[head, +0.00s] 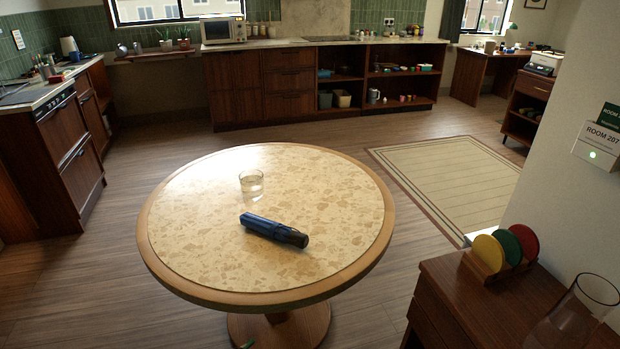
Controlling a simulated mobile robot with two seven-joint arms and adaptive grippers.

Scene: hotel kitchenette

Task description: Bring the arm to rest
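Neither of my grippers and no part of my arms shows in the head view. A round table (180,217) with a pale speckled top and a wooden rim stands in front of me. A clear glass (252,186) stands upright near its middle and seems to hold some liquid. A dark blue cylindrical object with a black end (273,229), perhaps a folded umbrella or a bottle, lies on its side to the right of and nearer than the glass.
A wooden cabinet (450,290) at the lower right bears a rack with coloured discs (504,250) and a glass vessel (575,315). A rug (450,180) lies right of the table. Counters with a microwave (222,30) line the back. Wooden floor is clear left of the table.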

